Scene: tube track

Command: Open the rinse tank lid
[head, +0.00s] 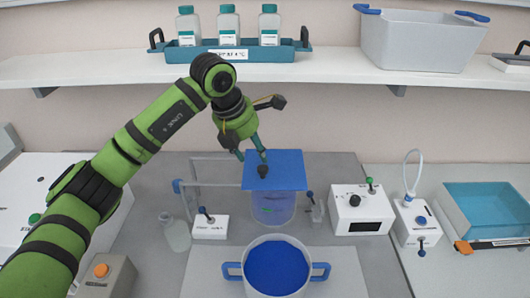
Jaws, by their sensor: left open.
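The lid is a flat blue square plate (287,165) lying level on top of a clear, blue-tinted tank (273,208) at the middle of the bench. I take this to be the rinse tank; I cannot read its marking. My left gripper (251,156) is open and points down at the left part of the lid. A small dark piece shows at the nearer fingertip; I cannot tell whether it is the fingertip or a knob on the lid, nor whether they touch. My right gripper is not in view.
A white pot (232,283) with blue handles stands in front of the tank. A white switch box (210,228) and a bottle (177,236) stand left, a display box (359,211) right. A shelf (330,70) with bottles and a grey bin (415,42) runs behind.

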